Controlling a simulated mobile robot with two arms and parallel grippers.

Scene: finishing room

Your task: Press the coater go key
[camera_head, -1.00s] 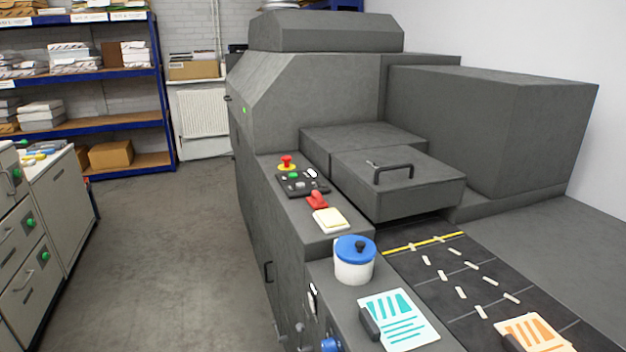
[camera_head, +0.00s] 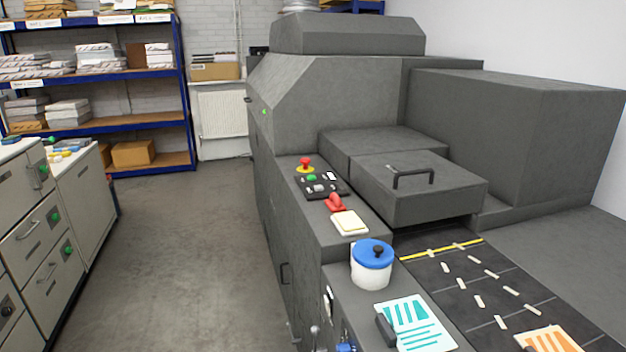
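The grey coater (camera_head: 330,105) stands at the centre and right. On its front ledge is a dark key panel (camera_head: 329,185) with a green key (camera_head: 312,177), a pale grey key (camera_head: 319,188) and a white patch (camera_head: 331,176). Key markings are too small to read, so I cannot confirm which is the go key. Neither of my grippers is in view.
A cream pad (camera_head: 350,222), a white tub with a blue lid (camera_head: 371,265) and a teal-printed sheet (camera_head: 415,325) lie along the ledge. A dark feed bed (camera_head: 455,265) is to the right. Grey drawers (camera_head: 35,235) stand left; the floor (camera_head: 180,240) between is clear.

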